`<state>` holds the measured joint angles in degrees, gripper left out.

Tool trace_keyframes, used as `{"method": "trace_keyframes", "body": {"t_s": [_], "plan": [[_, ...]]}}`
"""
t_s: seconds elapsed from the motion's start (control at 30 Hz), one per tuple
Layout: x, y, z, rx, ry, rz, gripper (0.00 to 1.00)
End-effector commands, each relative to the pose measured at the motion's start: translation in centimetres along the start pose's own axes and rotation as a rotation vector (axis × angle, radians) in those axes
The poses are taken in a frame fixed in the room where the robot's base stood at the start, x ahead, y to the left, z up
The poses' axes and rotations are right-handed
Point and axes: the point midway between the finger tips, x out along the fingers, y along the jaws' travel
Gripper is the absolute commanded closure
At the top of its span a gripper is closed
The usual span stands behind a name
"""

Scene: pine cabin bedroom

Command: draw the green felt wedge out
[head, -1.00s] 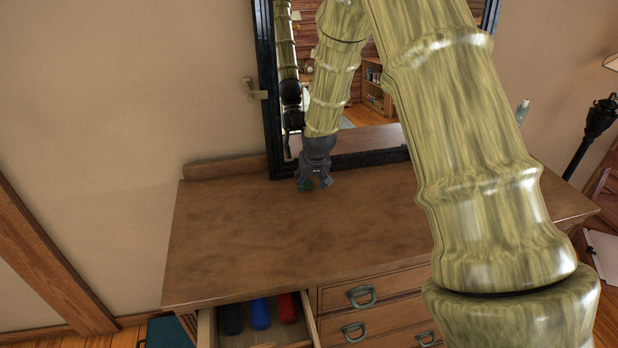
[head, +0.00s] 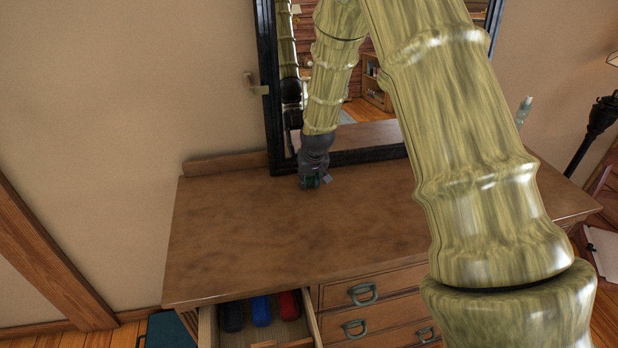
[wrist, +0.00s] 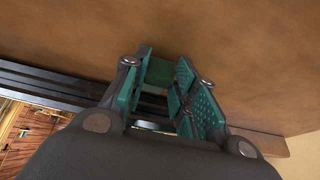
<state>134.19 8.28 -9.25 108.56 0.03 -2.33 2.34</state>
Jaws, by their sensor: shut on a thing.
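My gripper (head: 315,182) is low over the dresser top (head: 240,235), just in front of the mirror's lower frame. It is shut on the green felt wedge, which shows as a small flat green piece between the teal finger pads in the wrist view (wrist: 160,72). The pads are of a similar green, and the fingers hide part of the wedge. In the head view the wedge is too small and covered to tell from the pads. I cannot tell whether the wedge touches the mirror frame (wrist: 60,88).
The dark-framed mirror (head: 268,90) stands at the back of the dresser. The top left drawer (head: 208,325) is open, holding a black, a blue (head: 261,311) and a red item. The dresser top in front of my gripper is clear. A bottle (head: 524,110) stands at the back right.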

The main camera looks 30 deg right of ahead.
Motion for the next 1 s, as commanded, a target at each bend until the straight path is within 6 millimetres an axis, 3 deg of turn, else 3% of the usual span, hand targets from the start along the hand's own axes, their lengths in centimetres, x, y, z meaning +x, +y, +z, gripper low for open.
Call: {"method": "trace_keyframes", "body": {"t_s": [1.0], "plan": [[-0.5, 0.1, 3.0, 0.001, -0.016, 0.001, 0.95]]}}
